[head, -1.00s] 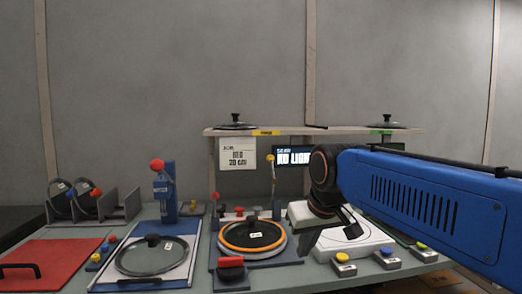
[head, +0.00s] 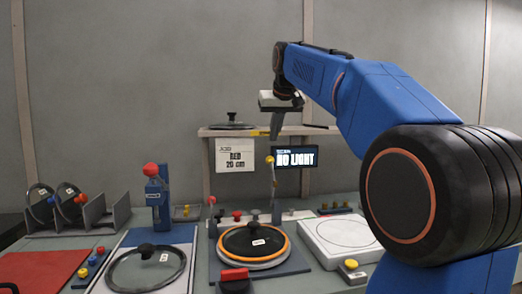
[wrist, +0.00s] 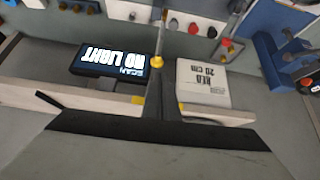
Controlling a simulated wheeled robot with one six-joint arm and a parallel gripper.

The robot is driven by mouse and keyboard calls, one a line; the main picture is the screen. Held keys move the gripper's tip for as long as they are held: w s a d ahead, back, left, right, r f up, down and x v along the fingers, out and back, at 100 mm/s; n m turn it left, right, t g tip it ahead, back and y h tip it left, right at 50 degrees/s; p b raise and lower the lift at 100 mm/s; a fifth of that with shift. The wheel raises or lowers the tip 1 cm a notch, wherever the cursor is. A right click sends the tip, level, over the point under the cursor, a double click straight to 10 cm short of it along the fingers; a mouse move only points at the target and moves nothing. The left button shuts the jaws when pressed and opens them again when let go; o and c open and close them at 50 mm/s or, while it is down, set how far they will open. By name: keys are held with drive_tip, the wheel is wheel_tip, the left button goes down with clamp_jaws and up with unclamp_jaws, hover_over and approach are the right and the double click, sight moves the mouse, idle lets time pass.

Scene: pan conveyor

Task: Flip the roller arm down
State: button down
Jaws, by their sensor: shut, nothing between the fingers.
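The roller arm (head: 273,185) looks like a thin upright rod with a yellow ball at its top. It stands at the right of the blue station (head: 222,262), which bears a lidded pan (head: 252,243) with an orange ring. In the wrist view the roller arm's yellow ball (wrist: 156,62) lies just beyond my fingertips. My gripper (head: 275,136) is shut and empty, pointing down, and appears above the ball in the head view. It also shows in the wrist view (wrist: 158,90). I cannot tell whether it touches the ball.
Behind are a shelf (head: 218,132) with a lid, a "RED 20 cm" card (head: 235,155) and a "NO LIGHT" display (head: 295,157). A white scale-like plate (head: 340,236) stands right of the station. A blue post with a red knob (head: 151,169) stands left. Free air surrounds my gripper.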

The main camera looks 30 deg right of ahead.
drive_tip(key=shift+w+d+r, duration=0.2)
drive_tip(key=shift+w+r, duration=0.15)
drive_tip(key=shift+w, duration=0.15)
drive_tip(key=shift+w+d+r, duration=0.15)
drive_tip(key=shift+w+r, duration=0.2)
drive_tip(key=shift+w, duration=0.15)
drive_tip(key=x, duration=1)
drive_tip(key=shift+s, duration=0.15)
